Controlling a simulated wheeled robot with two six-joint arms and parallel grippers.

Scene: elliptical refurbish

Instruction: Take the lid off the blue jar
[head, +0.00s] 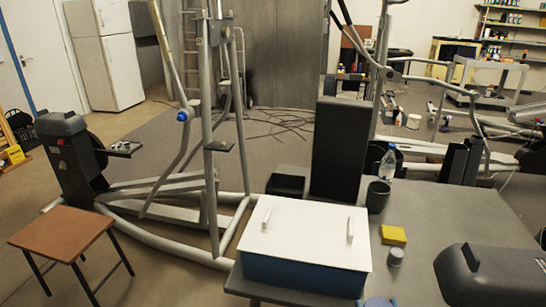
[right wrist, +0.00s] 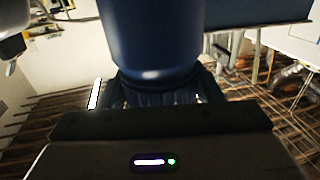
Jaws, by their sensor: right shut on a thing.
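The blue jar (right wrist: 150,45) fills the upper middle of the right wrist view as a smooth, dark blue cylinder, its upper end cut off by the frame. Below it is a narrower, darker ribbed part, and I cannot tell whether that is the lid. My right gripper (right wrist: 152,95) is shut on this narrow part, with a finger on either side. In the head view a small blue shape (head: 378,301), perhaps the jar, shows at the bottom edge of the table, mostly cut off. I cannot make out my left gripper in either view.
The grey table (head: 455,212) holds a blue box with a white lid (head: 305,235), a dark cup (head: 377,196), a bottle (head: 387,163), a yellow sponge (head: 393,235), a small grey container (head: 395,256) and a dark rounded housing (head: 492,275). A brown stool (head: 62,236) stands left.

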